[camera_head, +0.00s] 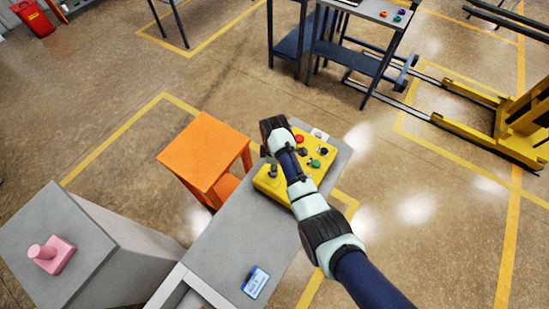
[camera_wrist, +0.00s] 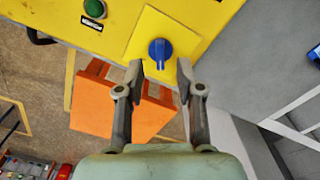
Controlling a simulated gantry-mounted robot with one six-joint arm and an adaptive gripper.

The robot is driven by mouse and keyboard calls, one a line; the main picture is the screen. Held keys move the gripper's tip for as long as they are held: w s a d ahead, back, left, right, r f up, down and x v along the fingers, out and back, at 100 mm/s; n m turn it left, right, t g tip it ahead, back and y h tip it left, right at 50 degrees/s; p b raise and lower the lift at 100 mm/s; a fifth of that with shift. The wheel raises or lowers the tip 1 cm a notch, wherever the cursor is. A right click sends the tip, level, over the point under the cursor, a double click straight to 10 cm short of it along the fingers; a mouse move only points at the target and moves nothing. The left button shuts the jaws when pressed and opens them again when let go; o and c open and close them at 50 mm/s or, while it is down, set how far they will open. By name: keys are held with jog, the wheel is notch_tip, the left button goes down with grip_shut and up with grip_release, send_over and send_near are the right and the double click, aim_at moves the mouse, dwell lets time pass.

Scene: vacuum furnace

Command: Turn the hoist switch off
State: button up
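A blue rotary knob (camera_wrist: 160,52) sits on a square yellow plate (camera_wrist: 190,38) on the yellow control box (camera_head: 327,160). The knob's grip ridge runs roughly up and down in the wrist view. My gripper (camera_wrist: 160,72) is open, with one finger on each side in line with the knob's lower end. I cannot tell whether the fingers touch it. In the head view my gripper (camera_head: 272,172) is over the left part of the box, and the blue knob is hidden there.
The box also carries a red button (camera_head: 299,138), a black knob (camera_head: 323,151) and a green button (camera_head: 315,163). It stands on a grey bench (camera_head: 225,245). An orange stool (camera_head: 205,150) is to its left. A pink handled block (camera_head: 52,255) rests on a grey cabinet.

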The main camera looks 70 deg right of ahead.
notch_tip(320, 180, up, 8)
jog(key=shift+f, duration=0.15)
dwell(0.6)
jog(key=w+a+r+m+t+h+p, duration=0.1)
jog(key=w+a+r+t+p, duration=0.2)
jog(key=w+a+r, duration=0.6)
jog(key=w+a+r+m+t+h+p, duration=0.15)
jog(key=w+a+r+t+p, duration=0.35)
jog(key=a, duration=0.6)
jog(key=s+a+r+t+y+p, duration=0.1)
jog(key=s+a+r+t, duration=0.1)
jog(key=a+r, duration=0.8)
jog(key=s+a+r+m+t+y+p, duration=0.1)
jog(key=s+a+r+t+p, duration=0.1)
jog(key=a+r, duration=0.7)
jog(key=shift+s+a+r+t, duration=0.35)
jog(key=shift+a+t, duration=0.05)
jog(key=shift+a, duration=0.35)
jog(key=shift+y, duration=0.25)
